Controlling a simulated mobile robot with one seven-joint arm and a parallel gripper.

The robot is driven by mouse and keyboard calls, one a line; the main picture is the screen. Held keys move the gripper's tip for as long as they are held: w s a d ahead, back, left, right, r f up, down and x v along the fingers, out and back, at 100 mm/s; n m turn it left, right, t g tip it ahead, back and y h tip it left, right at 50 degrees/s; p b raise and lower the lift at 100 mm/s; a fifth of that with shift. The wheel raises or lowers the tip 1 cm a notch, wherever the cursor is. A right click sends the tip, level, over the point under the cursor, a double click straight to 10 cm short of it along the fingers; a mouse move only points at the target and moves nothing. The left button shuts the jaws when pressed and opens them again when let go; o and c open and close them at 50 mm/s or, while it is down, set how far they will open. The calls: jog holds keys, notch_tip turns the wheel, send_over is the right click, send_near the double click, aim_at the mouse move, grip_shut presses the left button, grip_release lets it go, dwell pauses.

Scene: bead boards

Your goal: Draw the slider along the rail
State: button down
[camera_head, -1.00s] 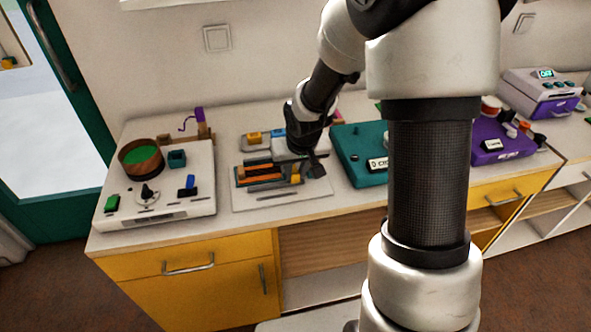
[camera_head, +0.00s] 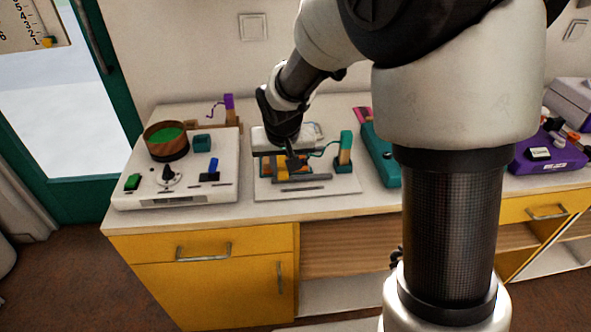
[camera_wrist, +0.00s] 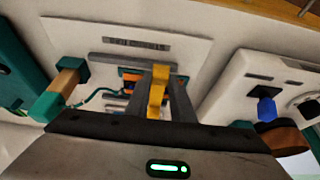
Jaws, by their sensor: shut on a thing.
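The slider is a yellow block (camera_wrist: 158,88), seen between my gripper's fingers in the wrist view. My gripper (camera_wrist: 160,100) is shut on it. In the head view my gripper (camera_head: 293,163) reaches down over the middle of a pale board (camera_head: 262,190), with yellow (camera_head: 283,172) and orange parts at its fingertips. A dark grey bar (camera_head: 302,187), which looks like a rail, lies along the board's front; a grey bar (camera_wrist: 115,61) also shows beyond the slider in the wrist view. My fingers hide part of the slider and the track under it.
A teal-topped wooden post (camera_head: 345,150) with a teal cord stands at the board's right. A white panel (camera_head: 130,195) with a round green-topped bowl and knobs is close on the left. A teal box (camera_head: 380,165) stands on the right. The counter's front strip is clear.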

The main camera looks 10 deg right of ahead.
jog(key=shift+a, duration=0.2)
jog(key=c, duration=1.5)
grip_release()
jog(key=shift+a, duration=0.1)
jog(key=shift+r, duration=0.1)
jog(key=shift+s+r, duration=0.1)
jog(key=shift+r, duration=0.25)
jog(key=p+v, duration=0.4)
jog(key=v, duration=1.2)
jog(key=shift+s+r, duration=0.1)
jog(key=shift+r, duration=0.2)
